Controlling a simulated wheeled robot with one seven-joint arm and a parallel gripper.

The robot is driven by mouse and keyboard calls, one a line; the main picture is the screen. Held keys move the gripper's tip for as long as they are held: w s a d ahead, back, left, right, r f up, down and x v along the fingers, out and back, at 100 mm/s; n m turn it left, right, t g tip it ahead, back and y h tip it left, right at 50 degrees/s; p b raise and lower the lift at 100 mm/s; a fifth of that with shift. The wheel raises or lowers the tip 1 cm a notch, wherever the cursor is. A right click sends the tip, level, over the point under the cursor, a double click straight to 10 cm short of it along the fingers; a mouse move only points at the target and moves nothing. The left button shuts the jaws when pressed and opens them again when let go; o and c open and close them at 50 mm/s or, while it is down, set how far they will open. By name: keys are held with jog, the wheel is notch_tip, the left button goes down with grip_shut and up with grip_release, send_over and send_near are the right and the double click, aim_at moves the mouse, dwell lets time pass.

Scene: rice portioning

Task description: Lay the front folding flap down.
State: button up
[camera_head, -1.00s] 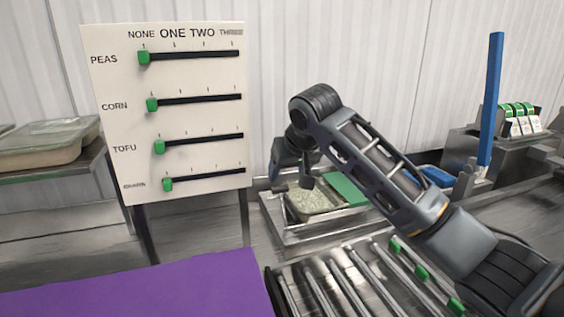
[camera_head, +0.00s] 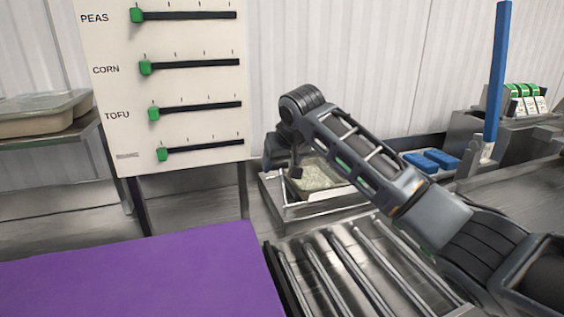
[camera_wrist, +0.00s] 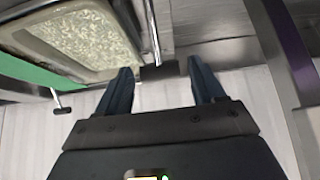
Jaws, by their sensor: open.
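My gripper (camera_wrist: 160,72) is open in the wrist view. A thin metal rod ending in a dark crosspiece (camera_wrist: 165,70) shows between its fingertips, and contact is unclear. A tray of pale rice-like grains (camera_wrist: 90,32) lies just beyond the left finger, with a green strip (camera_wrist: 35,72) beside it. In the head view my gripper (camera_head: 277,152) is at the left end of the metal station (camera_head: 310,210) that holds the tray (camera_head: 318,178), partly hidden by my arm. I cannot tell for certain which part is the front folding flap.
A second rod with a dark end (camera_wrist: 62,108) stands left of my gripper. In the head view, a slider board (camera_head: 165,85) stands left, with a purple surface (camera_head: 150,270) below it. Metal rollers (camera_head: 340,265) lie in front. Blue blocks (camera_head: 432,160) and a blue post (camera_head: 496,75) are right.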

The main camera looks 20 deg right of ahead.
jog(key=shift+c, duration=0.9)
jog(key=shift+s, duration=0.1)
jog(key=shift+s+r+p, duration=0.55)
jog(key=shift+s+p, duration=0.3)
jog(key=shift+p, duration=0.15)
jog(key=shift+s+r+p, duration=0.2)
jog(key=shift+s+p, duration=0.7)
jog(key=shift+s, duration=0.5)
jog(key=shift+s+f+p, duration=0.1)
jog(key=shift+s+p, duration=0.5)
jog(key=shift+s, duration=0.65)
jog(key=shift+s+f+p, duration=0.2)
jog(key=shift+s, duration=0.45)
jog(key=shift+s+f+p, duration=0.15)
jog(key=shift+s+f, duration=0.05)
jog(key=shift+s, duration=0.4)
jog(key=shift+s+f, duration=0.3)
jog(key=shift+s, duration=0.2)
jog(key=shift+c, duration=0.6)
jog(key=shift+s+f, duration=0.25)
jog(key=shift+s, duration=0.15)
jog(key=c, duration=0.8)
jog(key=shift+s, duration=0.15)
